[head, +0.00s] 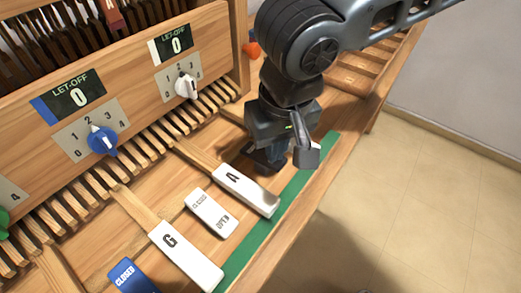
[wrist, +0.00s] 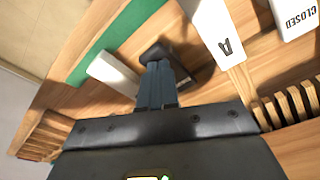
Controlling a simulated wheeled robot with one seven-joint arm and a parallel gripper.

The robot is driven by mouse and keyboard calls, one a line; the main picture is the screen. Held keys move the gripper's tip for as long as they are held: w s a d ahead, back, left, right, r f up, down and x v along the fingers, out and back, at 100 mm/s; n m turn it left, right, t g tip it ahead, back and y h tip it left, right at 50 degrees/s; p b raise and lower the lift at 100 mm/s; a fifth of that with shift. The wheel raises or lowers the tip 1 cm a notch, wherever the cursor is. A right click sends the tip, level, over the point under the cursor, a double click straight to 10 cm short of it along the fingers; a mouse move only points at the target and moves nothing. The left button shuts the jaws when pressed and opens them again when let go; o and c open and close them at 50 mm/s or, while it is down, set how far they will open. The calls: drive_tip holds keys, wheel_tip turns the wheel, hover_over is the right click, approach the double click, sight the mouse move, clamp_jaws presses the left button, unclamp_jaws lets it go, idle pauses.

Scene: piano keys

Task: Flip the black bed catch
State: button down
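The black bed catch (wrist: 187,62) is a dark block on the wood between the A key (wrist: 218,38) and another pale key end (wrist: 112,73). In the head view the catch (head: 262,157) is mostly hidden under my gripper (head: 287,152). Its lettering and tilt do not show. In the wrist view my gripper (wrist: 156,82) has its two fingers side by side, seemingly shut, with the tips at the catch. I cannot tell whether they touch it. Nothing shows held between them.
A white catch (head: 211,213) lies between the A and G (head: 186,256) keys, a blue catch (head: 132,276) left of G. A green strip (head: 285,198) runs along the front. The let-off panel with its blue knob (head: 102,140) and white knob (head: 186,86) stands behind.

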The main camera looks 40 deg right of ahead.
drive_tip(key=shift+f, duration=0.3)
wheel_tip(320, 180, up, 7)
drive_tip(key=p, duration=0.6)
drive_tip(key=shift+r, duration=0.1)
idle(0.3)
idle(0.4)
